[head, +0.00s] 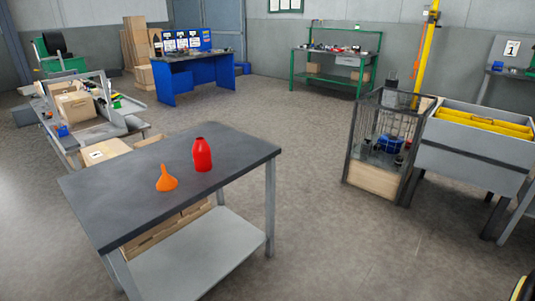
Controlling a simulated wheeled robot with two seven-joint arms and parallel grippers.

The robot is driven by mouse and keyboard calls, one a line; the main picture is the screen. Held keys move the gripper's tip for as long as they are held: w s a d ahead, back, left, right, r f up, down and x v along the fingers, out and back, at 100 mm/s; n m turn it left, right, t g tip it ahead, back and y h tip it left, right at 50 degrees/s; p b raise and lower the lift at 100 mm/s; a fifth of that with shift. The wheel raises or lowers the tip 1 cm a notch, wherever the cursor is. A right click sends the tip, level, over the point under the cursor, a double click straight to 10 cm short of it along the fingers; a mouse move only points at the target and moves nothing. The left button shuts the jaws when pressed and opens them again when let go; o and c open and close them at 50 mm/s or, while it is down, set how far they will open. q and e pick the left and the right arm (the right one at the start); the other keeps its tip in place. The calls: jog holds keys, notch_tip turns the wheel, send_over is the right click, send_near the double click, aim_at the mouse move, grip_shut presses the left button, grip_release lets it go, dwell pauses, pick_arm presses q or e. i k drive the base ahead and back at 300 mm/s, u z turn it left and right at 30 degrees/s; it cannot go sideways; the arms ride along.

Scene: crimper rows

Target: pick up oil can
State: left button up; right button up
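A red bottle-shaped can (202,157) stands upright on a dark grey table (110,205), towards its far right part. It looks like the oil can, though I see no label on it. An orange funnel (166,180) stands on the same table to the left of the can and a little nearer, wide end down, apart from it. Neither of my grippers shows in the head view.
The table has a lower shelf (205,255) with cardboard boxes at its back. A wire cage (375,150) and a grey bin (475,155) stand at the right. Workbenches line the back. The floor right of the table is clear. A black and yellow object is cut off at bottom right.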

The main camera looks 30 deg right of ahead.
aim_at(202, 152)
jog(key=z, duration=0.1)
jog(key=i, duration=1.2)
